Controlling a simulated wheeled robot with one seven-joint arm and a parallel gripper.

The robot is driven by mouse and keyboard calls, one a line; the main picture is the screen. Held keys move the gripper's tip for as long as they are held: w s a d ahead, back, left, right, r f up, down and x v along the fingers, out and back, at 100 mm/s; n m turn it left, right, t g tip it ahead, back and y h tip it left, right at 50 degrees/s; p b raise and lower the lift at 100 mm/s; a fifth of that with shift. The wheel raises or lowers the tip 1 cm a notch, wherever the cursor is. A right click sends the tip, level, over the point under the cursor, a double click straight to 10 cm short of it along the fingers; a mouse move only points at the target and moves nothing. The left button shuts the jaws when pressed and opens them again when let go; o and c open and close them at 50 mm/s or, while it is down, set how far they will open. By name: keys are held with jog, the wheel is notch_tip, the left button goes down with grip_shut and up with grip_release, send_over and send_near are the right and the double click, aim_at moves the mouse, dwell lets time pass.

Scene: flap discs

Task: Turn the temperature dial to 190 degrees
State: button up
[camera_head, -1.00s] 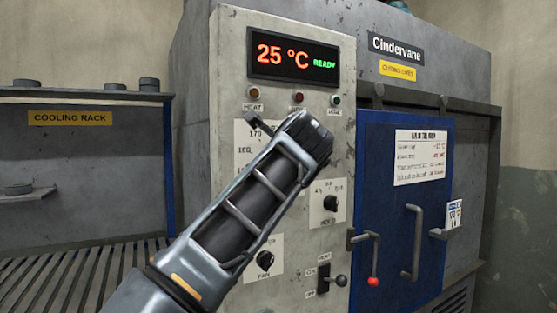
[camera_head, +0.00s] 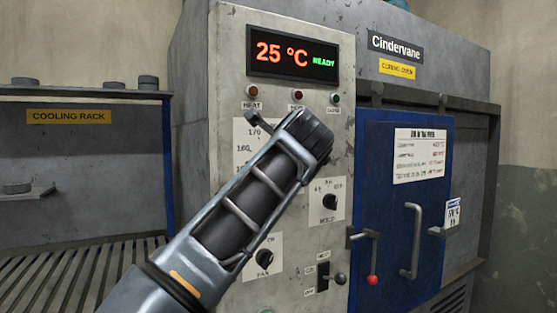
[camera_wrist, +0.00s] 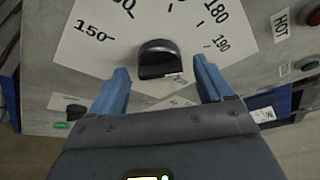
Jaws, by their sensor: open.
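The temperature dial's black knob (camera_wrist: 160,55) sits on a white scale plate (camera_wrist: 85,55) in the wrist view. The scale reads 150 at the left and 180 and 190 at the right; the numbers between are partly cut off. I cannot tell where the knob points. My gripper (camera_wrist: 161,66) is open, with one blue finger on each side of the knob. I see gaps between the fingers and the knob.
A display (camera_head: 293,52) reads 25 °C READY above three small lamps. The blue oven door (camera_head: 385,235) is at the right, the cooling rack (camera_head: 75,205) at the left.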

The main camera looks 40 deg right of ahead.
jog(key=b+v, duration=0.1)
jog(key=v, duration=0.6)
jog(key=shift+s, duration=0.25)
jog(key=shift+a, duration=0.15)
